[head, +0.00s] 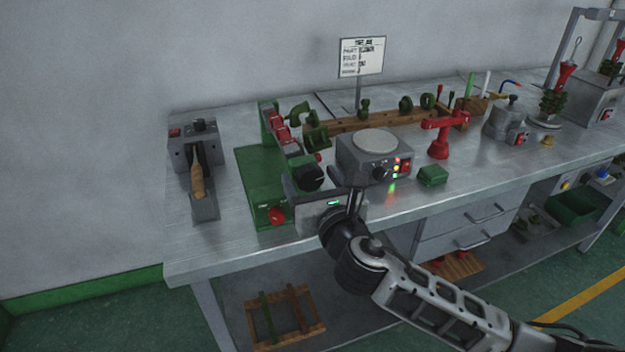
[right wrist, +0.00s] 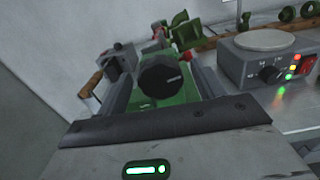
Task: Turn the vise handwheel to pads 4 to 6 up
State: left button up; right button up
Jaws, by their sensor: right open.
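The black handwheel (head: 310,177) sits at the front right of the green vise (head: 262,180). In the right wrist view the handwheel (right wrist: 160,80) is upright, near the middle, with a small white mark on its right side. Several red-and-grey pads (head: 283,134) stand in a row toward the back of the vise; their numbers are too small to read. My left gripper is not in view.
A grey hotplate (head: 374,160) stands close on the right. A red knob (head: 276,215) sits at the vise's front. A wood-handled tool (head: 197,183) rests in a grey unit at left.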

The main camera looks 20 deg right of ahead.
jog(key=c, duration=1)
jog(key=shift+m, duration=0.6)
jog(key=shift+m+p, duration=0.45)
jog(key=shift+m, duration=1.25)
jog(key=shift+d+f+m, duration=0.1)
jog(key=shift+m, duration=2.5)
jog(key=shift+m+p, duration=0.3)
jog(key=shift+m, duration=2.1)
jog(key=shift+f+m, duration=0.1)
jog(key=shift+m, duration=2.6)
